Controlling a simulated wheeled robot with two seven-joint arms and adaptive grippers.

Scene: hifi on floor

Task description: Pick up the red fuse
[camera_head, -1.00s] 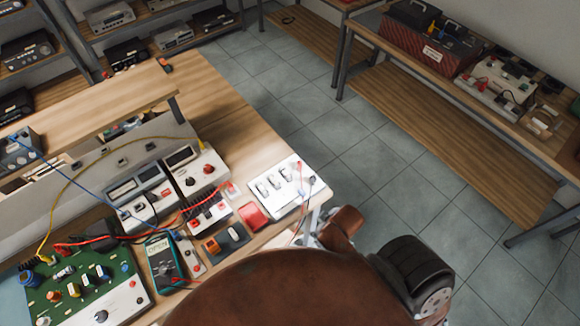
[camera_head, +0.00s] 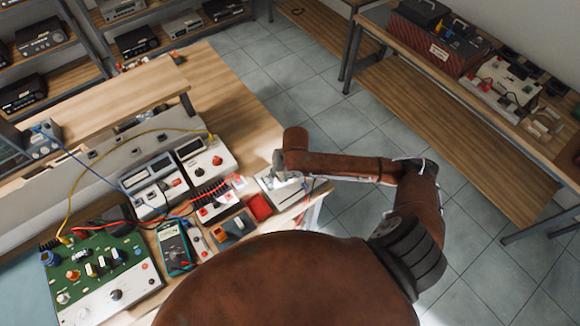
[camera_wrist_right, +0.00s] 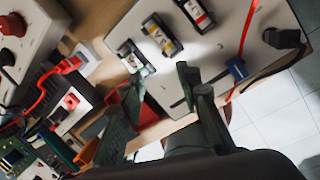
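Three fuses sit in a row on a white board, which shows in the right wrist view (camera_wrist_right: 270,75) and the head view (camera_head: 287,197). The red fuse (camera_wrist_right: 197,14) has dark red bands and is at the top. A yellow-banded fuse (camera_wrist_right: 162,35) is in the middle and a pale greenish fuse (camera_wrist_right: 135,57) is at the lower left. My right gripper (camera_wrist_right: 160,88) looks open and empty, its fingers below the fuses and apart from the red one. In the head view my right gripper (camera_head: 284,176) covers part of the board and hides the fuses. My left gripper is not in view.
A red object (camera_head: 259,207) lies just left of the board. A multimeter (camera_head: 174,246), a green circuit board (camera_head: 95,265) and wired instruments (camera_head: 205,160) crowd the bench further left. A red lead (camera_wrist_right: 244,45) and a black plug (camera_wrist_right: 283,38) are on the board's right side.

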